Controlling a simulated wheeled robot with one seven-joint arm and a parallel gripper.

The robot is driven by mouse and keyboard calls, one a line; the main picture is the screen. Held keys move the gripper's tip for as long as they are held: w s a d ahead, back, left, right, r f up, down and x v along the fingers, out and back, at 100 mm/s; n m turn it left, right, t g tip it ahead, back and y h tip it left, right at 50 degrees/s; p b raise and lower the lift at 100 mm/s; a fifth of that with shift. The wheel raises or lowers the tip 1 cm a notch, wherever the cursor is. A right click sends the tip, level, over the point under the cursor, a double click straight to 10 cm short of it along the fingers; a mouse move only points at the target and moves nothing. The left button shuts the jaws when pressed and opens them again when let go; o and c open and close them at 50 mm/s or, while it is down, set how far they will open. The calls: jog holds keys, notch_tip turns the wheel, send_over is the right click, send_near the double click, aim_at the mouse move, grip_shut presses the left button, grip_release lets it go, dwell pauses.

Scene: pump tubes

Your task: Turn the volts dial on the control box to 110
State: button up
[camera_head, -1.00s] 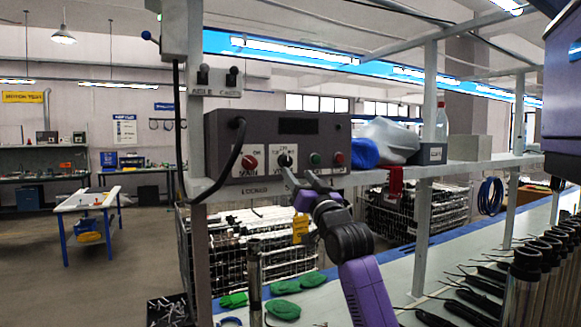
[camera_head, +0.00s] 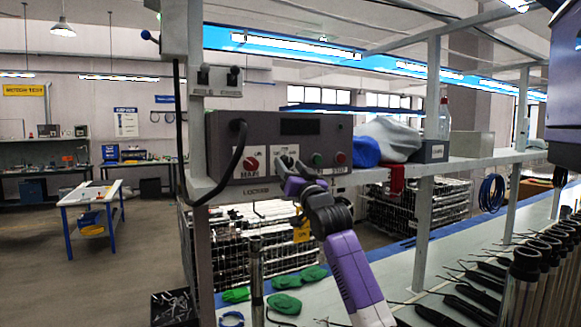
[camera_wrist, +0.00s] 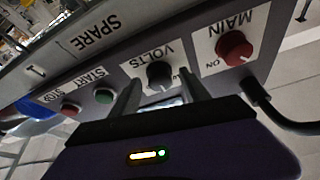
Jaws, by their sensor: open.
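The control box (camera_head: 220,130) is a dark grey case on the shelf, with a white-labelled front panel. In the wrist view, the volts dial (camera_wrist: 160,74) is a black knob on a white label marked VOLTS, seen upside down. My gripper (camera_wrist: 161,88) is open, its two fingers on either side of the dial and pointing at the panel. I cannot tell if they touch the knob. In the head view my gripper (camera_head: 284,168) is in front of the box and hides most of the dial. The dial's setting cannot be read.
The red MAIN knob (camera_wrist: 234,48) sits beside the volts dial. The green start button (camera_wrist: 104,95) and red stop button (camera_wrist: 71,108) are on its other side. A black cable (camera_head: 238,150) loops from the box. A blue and grey cloth (camera_head: 392,138) lies right of the box on the shelf.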

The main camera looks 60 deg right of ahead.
grip_shut()
jog(key=shift+f+n+b, duration=0.15)
jog(key=shift+n+b, duration=0.25)
jog(key=shift+b, duration=0.15)
jog(key=shift+s+d+f+n+t+y+b, duration=0.15)
jog(key=shift+n+t+y+b, duration=0.25)
jog(key=shift+n+b, duration=0.45)
jog(key=n+y+b, duration=0.1)
jog(key=n+b, duration=0.2)
jog(key=shift+t+y+b, duration=0.35)
jog(key=shift+t+y, duration=0.05)
jog(key=n+y+b, duration=0.1)
jog(key=n, duration=0.1)
jog(key=n+y+b, duration=0.1)
jog(key=n, duration=0.1)
jog(key=shift+d+t+b, duration=0.15)
jog(key=shift+t+b, duration=0.15)
jog(key=shift+b, duration=0.05)
jog(key=shift+r+n+y+b, duration=0.15)
jog(key=shift+n+y+b, duration=0.25)
jog(key=shift+n, duration=0.45)
jog(key=shift+r+n+y+b, duration=0.15)
jog(key=shift+n+y+b, duration=0.25)
jog(key=shift+n, duration=0.7)
